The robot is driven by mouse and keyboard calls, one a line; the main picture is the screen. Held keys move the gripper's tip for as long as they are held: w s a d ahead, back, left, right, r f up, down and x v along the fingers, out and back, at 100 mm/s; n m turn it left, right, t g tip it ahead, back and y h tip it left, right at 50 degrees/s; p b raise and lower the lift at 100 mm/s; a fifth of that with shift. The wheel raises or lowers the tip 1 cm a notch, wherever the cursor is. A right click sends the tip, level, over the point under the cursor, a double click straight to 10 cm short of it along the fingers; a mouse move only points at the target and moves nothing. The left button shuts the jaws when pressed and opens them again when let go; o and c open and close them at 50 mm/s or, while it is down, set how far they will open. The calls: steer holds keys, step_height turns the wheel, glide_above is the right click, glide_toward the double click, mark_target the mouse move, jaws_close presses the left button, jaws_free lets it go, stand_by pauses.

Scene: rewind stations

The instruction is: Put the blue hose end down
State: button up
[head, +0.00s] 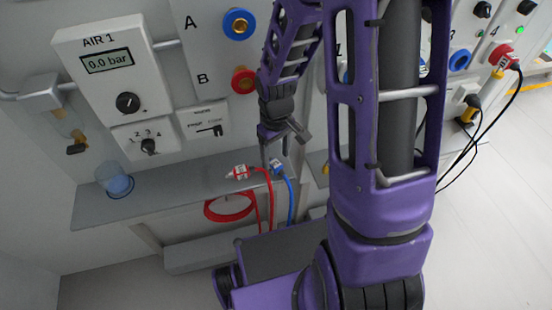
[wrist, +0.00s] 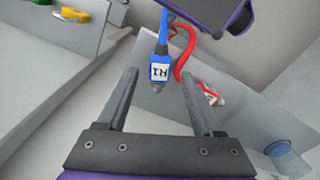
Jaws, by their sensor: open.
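The blue hose end (head: 277,166), with a white label, is at the shelf (head: 170,195) just below my gripper (head: 271,150). Its blue hose hangs over the front edge. In the wrist view the blue hose end (wrist: 160,68), labelled R1, shows between the two fingers of my gripper (wrist: 159,73). The fingers are apart, with a gap on each side of the hose end. My arm hides part of the shelf to the right.
A red hose end (head: 240,172) lies on the shelf to the left of the blue one. A clear beaker (head: 115,182) stands at the shelf's left. Above are a blue socket (head: 238,23) at A, a red socket (head: 243,80) at B, and the AIR 1 panel (head: 111,70).

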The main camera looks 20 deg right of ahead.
mark_target(276, 165)
step_height(276, 165, up, 9)
steer(key=p, duration=0.1)
steer(key=shift+p, duration=0.3)
stand_by(0.4)
